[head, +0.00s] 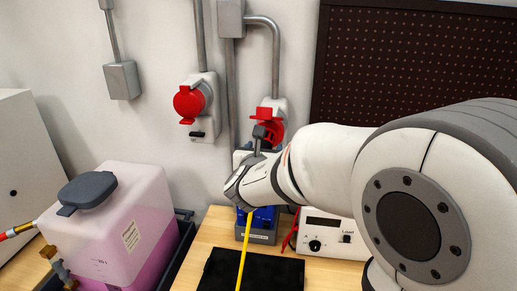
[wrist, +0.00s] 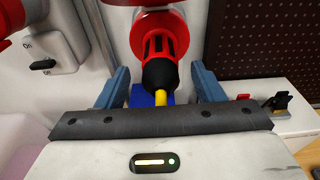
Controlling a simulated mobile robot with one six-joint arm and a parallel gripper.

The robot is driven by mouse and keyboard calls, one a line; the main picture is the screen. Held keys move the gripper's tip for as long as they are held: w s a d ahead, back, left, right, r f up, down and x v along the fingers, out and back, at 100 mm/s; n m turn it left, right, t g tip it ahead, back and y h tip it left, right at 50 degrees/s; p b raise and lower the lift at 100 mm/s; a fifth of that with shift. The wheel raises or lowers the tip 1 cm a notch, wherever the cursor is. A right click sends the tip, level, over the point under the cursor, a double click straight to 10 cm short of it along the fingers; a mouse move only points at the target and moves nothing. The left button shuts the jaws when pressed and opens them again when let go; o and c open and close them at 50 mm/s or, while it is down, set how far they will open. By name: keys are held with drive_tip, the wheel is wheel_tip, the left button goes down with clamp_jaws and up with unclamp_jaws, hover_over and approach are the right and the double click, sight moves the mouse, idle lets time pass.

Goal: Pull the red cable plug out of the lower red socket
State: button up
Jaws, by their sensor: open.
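The red plug (wrist: 160,52) has a black rear end and a yellow cable. In the wrist view it sits in the lower red socket (wrist: 145,18), below its raised red lid. My gripper (wrist: 160,68) is open, with one blue finger on each side of the plug and a visible gap to both. I cannot tell how far the fingers reach along it. In the head view my wrist hides the plug and part of the lower socket (head: 279,106). The yellow cable (head: 243,255) hangs down below my wrist.
Another red socket (head: 190,101) is on the wall to the left, with a black switch. A pink-filled tank (head: 118,225) stands at left. A black mat (head: 222,270) and a white power unit (head: 335,235) are on the wooden bench. A dark pegboard (head: 420,60) is at right.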

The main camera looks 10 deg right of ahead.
drive_tip(key=shift+p+x, duration=0.35)
drive_tip(key=shift+x, duration=1.8)
drive_tip(key=shift+c, duration=0.2)
drive_tip(key=c, duration=1.1)
drive_tip(key=shift+s, duration=0.15)
drive_tip(key=shift+s+a, duration=0.2)
drive_tip(key=shift+s, duration=0.1)
drive_tip(key=shift+f+b+v, duration=0.2)
drive_tip(key=shift+b+v, duration=0.25)
drive_tip(key=shift+v, duration=0.95)
drive_tip(key=shift+f+v, duration=0.2)
drive_tip(key=shift+v, duration=1)
drive_tip(key=shift+f+v, duration=0.15)
drive_tip(key=shift+v, duration=1)
drive_tip(key=shift+s, duration=0.1)
